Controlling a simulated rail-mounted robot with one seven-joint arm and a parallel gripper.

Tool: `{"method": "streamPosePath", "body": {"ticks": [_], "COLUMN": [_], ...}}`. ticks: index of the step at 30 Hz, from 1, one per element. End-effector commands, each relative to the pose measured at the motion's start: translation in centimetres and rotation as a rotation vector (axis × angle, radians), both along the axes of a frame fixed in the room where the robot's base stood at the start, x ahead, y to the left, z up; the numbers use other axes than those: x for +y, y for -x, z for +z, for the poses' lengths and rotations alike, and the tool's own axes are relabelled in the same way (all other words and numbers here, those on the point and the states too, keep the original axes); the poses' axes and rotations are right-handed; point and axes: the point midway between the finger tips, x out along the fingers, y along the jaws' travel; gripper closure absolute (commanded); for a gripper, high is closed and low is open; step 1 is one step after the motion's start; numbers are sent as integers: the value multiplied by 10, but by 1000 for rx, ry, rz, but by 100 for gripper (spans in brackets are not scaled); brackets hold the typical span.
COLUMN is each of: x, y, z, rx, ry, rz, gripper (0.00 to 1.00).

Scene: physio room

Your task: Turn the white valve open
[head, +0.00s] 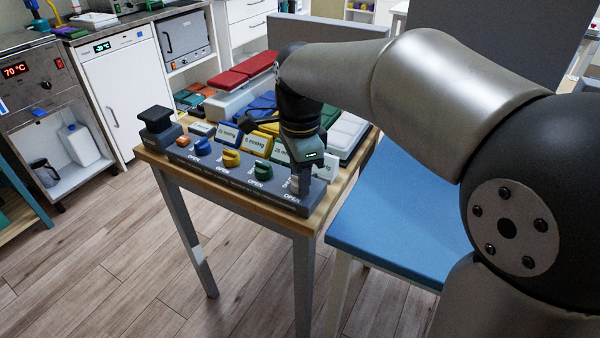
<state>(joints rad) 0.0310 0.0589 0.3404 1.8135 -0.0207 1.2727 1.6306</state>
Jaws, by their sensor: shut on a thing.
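A dark grey valve panel (222,177) lies along the front edge of a wooden table, with "OPEN" printed below its knobs. My gripper (301,180) points down over the panel's right end. It is shut on the white valve (295,185), which is the rightmost knob. The fingers hide most of this valve, so I cannot make out its angle. The green valve (263,170) is just left of my gripper. The yellow valve (231,158) and blue valve (202,147) are farther left.
Label cards such as the yellow-framed one (258,144) stand behind the knobs. A blue padded bench (400,225) is right of the table. The floor in front is clear.

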Motion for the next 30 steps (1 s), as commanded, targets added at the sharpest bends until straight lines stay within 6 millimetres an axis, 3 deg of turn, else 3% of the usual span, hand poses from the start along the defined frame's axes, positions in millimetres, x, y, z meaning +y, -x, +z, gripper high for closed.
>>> {"method": "streamPosePath", "body": {"ticks": [8, 30], "x": [0, 0], "y": [0, 0], "z": [3, 4], "rx": [1, 0], "ry": [0, 0], "rz": [160, 855], "gripper": [89, 89]}}
